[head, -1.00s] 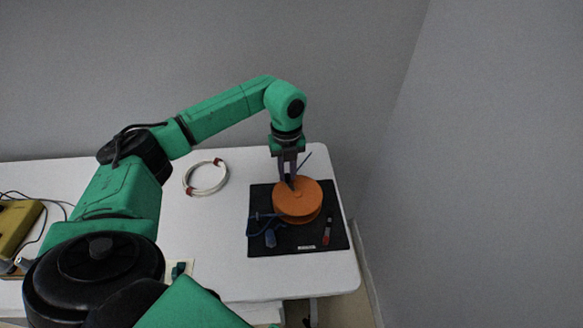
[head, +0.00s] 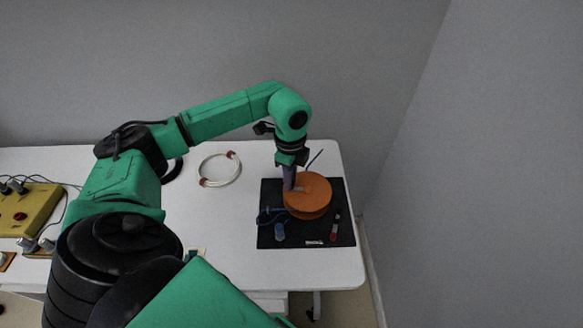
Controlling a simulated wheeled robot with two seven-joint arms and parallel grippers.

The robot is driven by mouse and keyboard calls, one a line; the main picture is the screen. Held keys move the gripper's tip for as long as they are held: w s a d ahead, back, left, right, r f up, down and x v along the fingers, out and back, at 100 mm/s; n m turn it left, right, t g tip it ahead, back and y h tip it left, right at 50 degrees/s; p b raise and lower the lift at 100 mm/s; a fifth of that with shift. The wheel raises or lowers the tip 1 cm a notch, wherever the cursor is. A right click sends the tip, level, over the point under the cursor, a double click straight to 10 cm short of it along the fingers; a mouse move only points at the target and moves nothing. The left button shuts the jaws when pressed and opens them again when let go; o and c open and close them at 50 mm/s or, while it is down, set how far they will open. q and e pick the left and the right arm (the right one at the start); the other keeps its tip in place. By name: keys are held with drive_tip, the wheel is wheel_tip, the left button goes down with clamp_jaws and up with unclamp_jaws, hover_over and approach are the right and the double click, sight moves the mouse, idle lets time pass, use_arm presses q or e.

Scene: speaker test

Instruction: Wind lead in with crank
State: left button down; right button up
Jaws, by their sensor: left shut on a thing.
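An orange reel (head: 309,197) stands on a black mat (head: 345,233) at the right end of the table. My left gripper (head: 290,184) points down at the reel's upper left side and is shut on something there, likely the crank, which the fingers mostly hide. A dark blue lead (head: 268,215) lies at the reel's left, with a blue piece (head: 280,232) at its end on the mat. My right gripper is not in view.
A coil of white cable (head: 219,184) lies on the white table (head: 222,240) left of the mat. A yellow box (head: 30,207) with knobs and wires is at the far left. A red and dark pen-like thing (head: 335,226) lies on the mat. A wall rises at the right.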

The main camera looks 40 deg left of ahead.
sight(302, 202)
use_arm(q)
drive_tip(key=n, duration=0.2)
drive_tip(key=shift+s+d+r+n, duration=0.1)
drive_tip(key=shift+s+d+n, duration=0.25)
drive_tip(key=shift+s+n, duration=0.05)
drive_tip(key=shift+s+d+n+p, duration=0.3)
drive_tip(key=shift+n+p, duration=0.1)
drive_tip(key=shift+n, duration=0.5)
drive_tip(key=n+p, duration=0.1)
drive_tip(key=p, duration=0.2)
drive_tip(key=d+r+n+p, duration=0.1)
drive_tip(key=n+p, duration=0.1)
drive_tip(key=p, duration=0.1)
drive_tip(key=d+n+p, duration=0.1)
drive_tip(key=p, duration=0.2)
drive_tip(key=shift+s+r+n, duration=0.25)
drive_tip(key=shift+s+n, duration=0.05)
drive_tip(key=shift+s, duration=0.1)
drive_tip(key=n+p, duration=0.1)
drive_tip(key=p, duration=0.2)
drive_tip(key=d+n+p, duration=0.1)
drive_tip(key=p, duration=0.3)
drive_tip(key=f+n+p, duration=0.1)
drive_tip(key=n+p, duration=0.1)
drive_tip(key=p, duration=0.1)
drive_tip(key=shift+w+d, duration=0.1)
drive_tip(key=shift+d, duration=0.15)
drive_tip(key=shift+w+f+n+p, duration=0.1)
drive_tip(key=shift+f+n+p, duration=0.1)
drive_tip(key=shift+n+p, duration=0.55)
